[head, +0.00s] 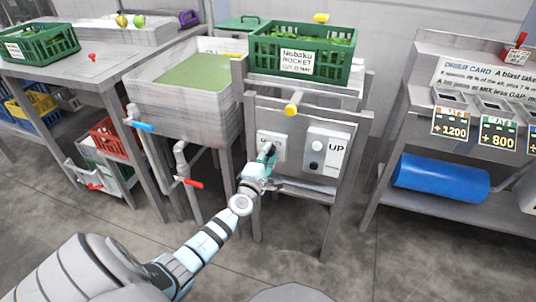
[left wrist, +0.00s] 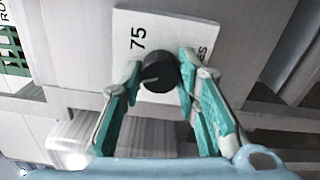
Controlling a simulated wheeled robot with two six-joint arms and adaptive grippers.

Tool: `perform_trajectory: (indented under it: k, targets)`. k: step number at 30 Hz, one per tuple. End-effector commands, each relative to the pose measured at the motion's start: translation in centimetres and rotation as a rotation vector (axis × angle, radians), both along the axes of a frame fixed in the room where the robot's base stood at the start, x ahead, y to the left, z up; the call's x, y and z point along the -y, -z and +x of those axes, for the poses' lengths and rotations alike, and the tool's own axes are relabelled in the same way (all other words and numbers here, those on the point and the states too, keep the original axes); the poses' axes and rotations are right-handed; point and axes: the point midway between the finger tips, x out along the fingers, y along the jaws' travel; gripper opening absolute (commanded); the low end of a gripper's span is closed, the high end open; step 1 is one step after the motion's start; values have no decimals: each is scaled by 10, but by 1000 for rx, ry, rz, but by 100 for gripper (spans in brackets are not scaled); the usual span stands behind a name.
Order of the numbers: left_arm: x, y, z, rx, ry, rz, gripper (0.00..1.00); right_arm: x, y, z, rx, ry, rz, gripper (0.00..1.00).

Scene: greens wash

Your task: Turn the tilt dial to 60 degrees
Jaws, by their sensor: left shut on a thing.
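The tilt dial is a black round knob (left wrist: 160,71) on a white plate (left wrist: 186,22) marked 75, with other lettering partly cut off. A thin pale mark shows on the knob's lower left; I cannot tell which angle it points at. My left gripper (left wrist: 158,82) has its teal fingers shut on the knob, one on each side. In the head view my left gripper (head: 266,158) reaches the dial plate (head: 277,138) on the grey stand and hides most of the knob. My right gripper is not in view.
A white box marked UP (head: 336,146), with round buttons, is just right of the dial. A yellow-ended knob (head: 292,106) sticks out above. A green crate (head: 261,58) of leaves stands on top. A sink (head: 190,92) with red- and blue-handled pipes is to the left.

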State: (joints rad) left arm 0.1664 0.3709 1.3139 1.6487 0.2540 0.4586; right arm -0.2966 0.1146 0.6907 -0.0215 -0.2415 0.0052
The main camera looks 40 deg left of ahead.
Motion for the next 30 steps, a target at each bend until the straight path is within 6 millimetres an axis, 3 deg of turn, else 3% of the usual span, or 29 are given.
perform_trajectory:
  k: [15, 30]
  targets:
    - [1, 1, 0, 119, 2, -349, 1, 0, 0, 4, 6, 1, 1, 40]
    - [1, 1, 0, 144, 2, -422, 1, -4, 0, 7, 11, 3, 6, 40]
